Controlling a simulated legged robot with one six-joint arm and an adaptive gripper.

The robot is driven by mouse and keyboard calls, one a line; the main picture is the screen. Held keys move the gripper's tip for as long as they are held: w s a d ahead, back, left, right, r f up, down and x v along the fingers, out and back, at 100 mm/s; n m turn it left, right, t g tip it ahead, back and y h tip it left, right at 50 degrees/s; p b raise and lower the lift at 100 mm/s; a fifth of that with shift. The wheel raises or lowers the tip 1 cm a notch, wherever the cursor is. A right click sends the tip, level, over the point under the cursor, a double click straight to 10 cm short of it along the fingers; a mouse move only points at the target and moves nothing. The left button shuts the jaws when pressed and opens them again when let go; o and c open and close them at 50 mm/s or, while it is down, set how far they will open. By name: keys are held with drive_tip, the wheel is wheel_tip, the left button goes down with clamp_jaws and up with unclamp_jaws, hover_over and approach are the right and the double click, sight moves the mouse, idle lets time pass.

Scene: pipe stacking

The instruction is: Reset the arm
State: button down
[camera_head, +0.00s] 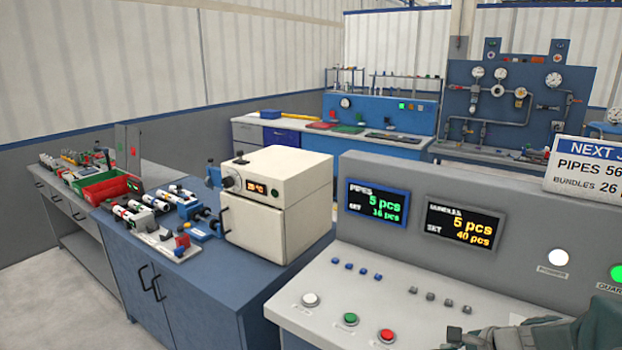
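A grey control console (400,275) fills the lower right. Its left display (376,203) reads "PIPES 5 pcs, SET 16 pcs" and its right display (460,226) reads "BUNDLES 5 pcs, SET 40 pcs". A white button (310,299), a green button (350,319) and a red button (386,336) sit along its front. A dark grey-green shape (598,326) at the lower right corner may be part of my arm or gripper. It is cut off by the frame, and no fingertips can be made out clearly. No loose pipe shows near it.
A blue cabinet (150,262) carries a cream box-shaped device (275,203) and small fittings. A red bin (105,187) stands behind on a grey bench. A blue gauge panel (520,92) stands at the back right. Open floor (40,310) shows at lower left.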

drive_tip(key=s+a+r+n+h, duration=0.2)
drive_tip(key=s+a+r+n, duration=0.1)
drive_tip(key=s+n, duration=0.3)
drive_tip(key=s+a+r+n+g+h, duration=0.1)
drive_tip(key=s+a+r+n, duration=0.2)
drive_tip(key=s+a+n, duration=0.2)
drive_tip(key=s+a+r+n+h, duration=0.2)
drive_tip(key=s+a+r+n, duration=0.2)
drive_tip(key=s+n, duration=0.3)
drive_tip(key=shift+n+h, duration=0.3)
